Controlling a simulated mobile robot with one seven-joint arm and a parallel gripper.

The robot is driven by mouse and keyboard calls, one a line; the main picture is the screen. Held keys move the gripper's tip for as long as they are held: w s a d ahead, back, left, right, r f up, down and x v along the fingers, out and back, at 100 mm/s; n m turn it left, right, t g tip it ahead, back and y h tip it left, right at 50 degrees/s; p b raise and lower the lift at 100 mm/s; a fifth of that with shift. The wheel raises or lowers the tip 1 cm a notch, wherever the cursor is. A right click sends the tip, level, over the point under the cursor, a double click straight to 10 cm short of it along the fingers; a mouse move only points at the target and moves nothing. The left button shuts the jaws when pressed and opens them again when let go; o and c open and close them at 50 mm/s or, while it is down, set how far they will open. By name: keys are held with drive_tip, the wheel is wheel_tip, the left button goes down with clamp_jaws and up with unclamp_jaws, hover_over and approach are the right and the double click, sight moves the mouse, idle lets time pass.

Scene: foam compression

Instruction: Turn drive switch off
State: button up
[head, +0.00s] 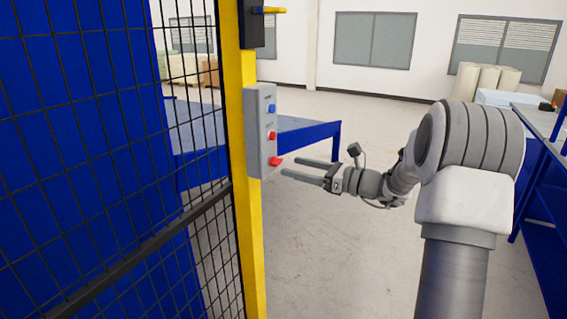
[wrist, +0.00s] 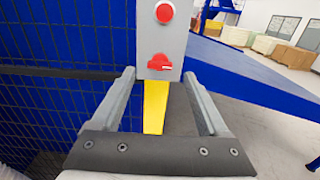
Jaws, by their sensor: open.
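A grey control box (head: 261,130) is mounted on a yellow post (head: 247,230). It carries a blue button (head: 272,108), a red button (head: 272,135) and, lowest, a red rotary switch (head: 276,161). In the wrist view the red switch (wrist: 164,66) sits below the round red button (wrist: 165,12), its handle roughly horizontal with a white mark at the right. My gripper (head: 282,167) is open, fingers pointing at the lower part of the box. In the wrist view the fingers (wrist: 160,80) stand either side of the box's lower end, with the switch between them. No contact with the switch shows.
A black mesh fence (head: 110,150) runs left of the post. A blue table (head: 310,133) stands behind the box. A blue-framed bench (head: 545,135) is at the right. The floor (head: 330,240) between post and arm is clear.

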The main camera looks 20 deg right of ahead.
sight(280, 163)
drive_tip(key=shift+x, duration=2.25)
drive_tip(key=shift+s, duration=0.1)
drive_tip(key=shift+c, duration=0.3)
clamp_jaws()
